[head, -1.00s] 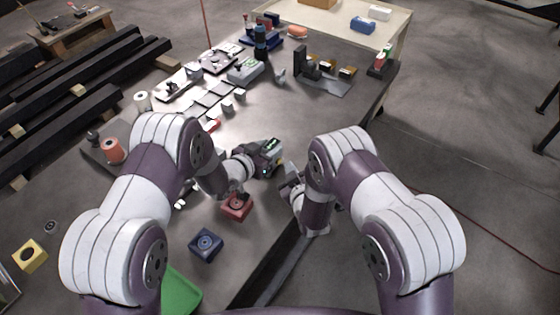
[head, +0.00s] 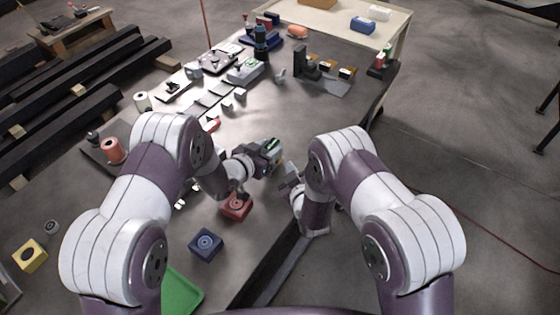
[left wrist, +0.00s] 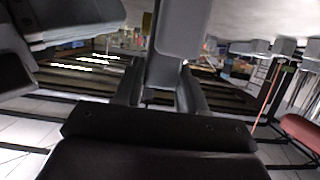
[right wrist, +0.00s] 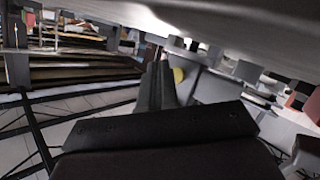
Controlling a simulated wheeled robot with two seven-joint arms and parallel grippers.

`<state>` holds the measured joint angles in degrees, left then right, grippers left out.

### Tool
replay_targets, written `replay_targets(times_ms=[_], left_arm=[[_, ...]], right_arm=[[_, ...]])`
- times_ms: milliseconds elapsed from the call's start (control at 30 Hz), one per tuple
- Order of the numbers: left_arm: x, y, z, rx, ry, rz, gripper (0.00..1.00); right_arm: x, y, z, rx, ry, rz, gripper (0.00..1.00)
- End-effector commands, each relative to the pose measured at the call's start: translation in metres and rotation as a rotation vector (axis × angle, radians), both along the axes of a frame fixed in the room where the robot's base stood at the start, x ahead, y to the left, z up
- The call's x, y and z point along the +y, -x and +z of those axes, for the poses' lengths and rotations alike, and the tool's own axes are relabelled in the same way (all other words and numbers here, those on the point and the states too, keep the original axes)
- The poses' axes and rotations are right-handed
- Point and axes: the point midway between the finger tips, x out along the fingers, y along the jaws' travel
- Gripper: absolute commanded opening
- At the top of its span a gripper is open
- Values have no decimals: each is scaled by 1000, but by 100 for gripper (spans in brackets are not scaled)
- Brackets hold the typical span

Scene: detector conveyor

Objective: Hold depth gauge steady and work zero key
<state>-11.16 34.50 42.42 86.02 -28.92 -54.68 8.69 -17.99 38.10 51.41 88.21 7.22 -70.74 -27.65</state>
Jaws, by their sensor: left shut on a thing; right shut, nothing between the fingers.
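The depth gauge (head: 273,153) is a small grey and dark device with a greenish display, above the near part of the bench in the head view. My left gripper (head: 264,157) is shut on it; in the left wrist view a grey body (left wrist: 176,32) stands between the fingers (left wrist: 164,90). My right gripper (head: 287,174) is just right of and below the gauge, with its fingers (right wrist: 158,85) together and empty. Whether its tips touch the gauge cannot be told. The zero key is too small to pick out.
A red block (head: 236,208) and a blue block (head: 206,244) lie on the bench below the gauge. A green tray (head: 182,292) is at the near edge. Several devices and small parts stand toward the back; the bench right of centre (head: 310,125) is clear.

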Motion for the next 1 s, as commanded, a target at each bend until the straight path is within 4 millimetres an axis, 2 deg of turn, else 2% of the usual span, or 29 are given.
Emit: replay_targets(times_ms=[1000], left_arm=[[0,0,0,0,0,0,0]], right_arm=[[10,-7,0,0,0,0,0]])
